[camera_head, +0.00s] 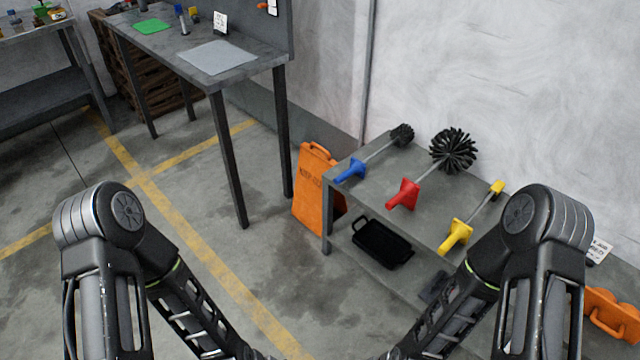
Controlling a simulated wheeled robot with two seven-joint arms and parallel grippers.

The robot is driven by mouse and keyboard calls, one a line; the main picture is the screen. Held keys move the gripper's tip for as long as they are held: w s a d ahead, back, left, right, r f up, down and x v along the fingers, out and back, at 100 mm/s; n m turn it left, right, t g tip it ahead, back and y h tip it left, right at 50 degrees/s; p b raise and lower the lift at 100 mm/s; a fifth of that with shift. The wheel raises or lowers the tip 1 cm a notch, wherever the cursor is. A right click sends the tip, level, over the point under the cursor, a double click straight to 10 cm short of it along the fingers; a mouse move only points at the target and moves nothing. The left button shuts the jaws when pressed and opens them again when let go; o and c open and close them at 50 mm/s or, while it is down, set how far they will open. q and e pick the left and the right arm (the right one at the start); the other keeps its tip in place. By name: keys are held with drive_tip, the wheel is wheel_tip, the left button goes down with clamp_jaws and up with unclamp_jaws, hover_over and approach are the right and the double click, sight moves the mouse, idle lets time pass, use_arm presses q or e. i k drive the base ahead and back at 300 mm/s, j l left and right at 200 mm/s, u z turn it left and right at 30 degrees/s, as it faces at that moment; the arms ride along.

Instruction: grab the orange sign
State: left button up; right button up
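An orange sign (312,193) stands on the floor against the left end of a low grey bench, below the wall. It is a folding board with a handle cut-out at its top and dark lettering on its face. The bench's front leg covers part of its right side. A second orange object (611,312) lies at the far right edge, partly cut off by the frame; I cannot tell whether it is a sign. Both my arms come in at the bottom, left and right. Their grippers are below the frame and out of sight.
The low bench (378,205) holds blue (350,171), red (403,194) and yellow (455,236) handled brushes, with a black tray (381,243) on its lower shelf. A tall grey table (262,68) stands behind left. The floor with yellow lines (190,237) before the sign is clear.

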sight(307, 202)
drive_tip(key=i+j+z, duration=0.1)
drive_tip(key=z, duration=0.65)
drive_tip(key=i+j+z, duration=0.3)
drive_tip(key=j, duration=0.35)
drive_tip(key=i+j+z, duration=0.35)
drive_tip(key=j, duration=0.35)
drive_tip(key=i+j+z, duration=0.15)
drive_tip(key=j, duration=0.25)
drive_tip(key=i+j, duration=0.1)
drive_tip(key=j, duration=0.25)
drive_tip(key=i+j, duration=0.1)
drive_tip(key=j, duration=0.3)
